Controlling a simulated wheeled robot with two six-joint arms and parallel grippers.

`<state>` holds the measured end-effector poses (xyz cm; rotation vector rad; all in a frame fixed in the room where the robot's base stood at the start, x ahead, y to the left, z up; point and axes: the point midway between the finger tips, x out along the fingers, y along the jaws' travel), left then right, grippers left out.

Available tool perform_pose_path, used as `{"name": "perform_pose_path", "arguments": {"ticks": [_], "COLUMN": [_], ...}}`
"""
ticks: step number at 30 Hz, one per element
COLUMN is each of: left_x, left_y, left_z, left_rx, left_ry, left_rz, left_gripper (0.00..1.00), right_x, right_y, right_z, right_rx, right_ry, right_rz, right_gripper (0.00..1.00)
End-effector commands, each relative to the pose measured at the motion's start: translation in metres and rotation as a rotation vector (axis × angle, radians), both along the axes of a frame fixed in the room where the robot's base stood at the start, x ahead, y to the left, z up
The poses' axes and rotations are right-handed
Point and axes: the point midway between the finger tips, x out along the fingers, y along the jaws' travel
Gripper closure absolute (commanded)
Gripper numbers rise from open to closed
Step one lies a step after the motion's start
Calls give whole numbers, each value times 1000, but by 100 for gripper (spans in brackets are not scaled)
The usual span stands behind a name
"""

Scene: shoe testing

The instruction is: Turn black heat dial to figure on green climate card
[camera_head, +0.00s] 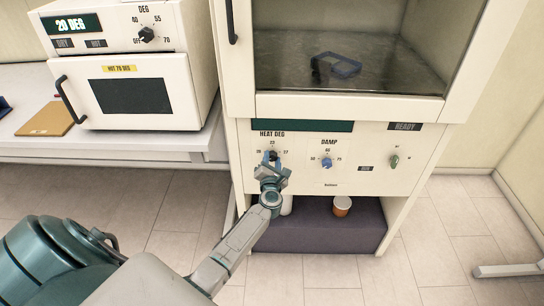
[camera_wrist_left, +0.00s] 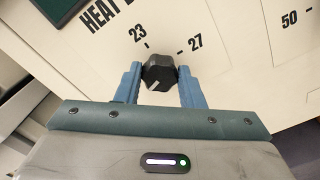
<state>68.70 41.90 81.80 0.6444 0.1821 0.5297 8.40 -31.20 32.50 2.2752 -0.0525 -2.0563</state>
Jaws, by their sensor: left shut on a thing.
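The black heat dial (camera_wrist_left: 158,72) sits on the cream panel under "HEAT DEG", with 23 and 27 printed around it. In the head view the dial (camera_head: 272,156) is partly covered by my left gripper (camera_head: 272,159). My left gripper (camera_wrist_left: 160,84) is shut on the dial, one blue finger on each side. A pale mark shows on the dial's lower part in the wrist view; its exact setting is hard to read. I see no green climate card. My right gripper is out of view.
A blue DAMP dial (camera_head: 327,163) and a green knob (camera_head: 394,161) are to the right on the panel. A white oven (camera_head: 135,95) stands left; an orange-banded cup (camera_head: 342,206) sits on the low shelf.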

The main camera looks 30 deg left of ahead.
Motion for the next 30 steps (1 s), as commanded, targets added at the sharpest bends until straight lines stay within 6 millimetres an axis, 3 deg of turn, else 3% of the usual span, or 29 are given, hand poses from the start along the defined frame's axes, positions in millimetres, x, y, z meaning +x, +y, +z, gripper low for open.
{"name": "perform_pose_path", "arguments": {"ticks": [30], "left_x": [0], "left_y": [-1], "left_z": [0], "left_rx": [783], "left_ry": [481], "left_rz": [-1], "left_gripper": [88], "right_x": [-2], "right_y": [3], "right_z": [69], "right_rx": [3], "right_ry": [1], "right_rz": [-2], "right_gripper": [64]}}
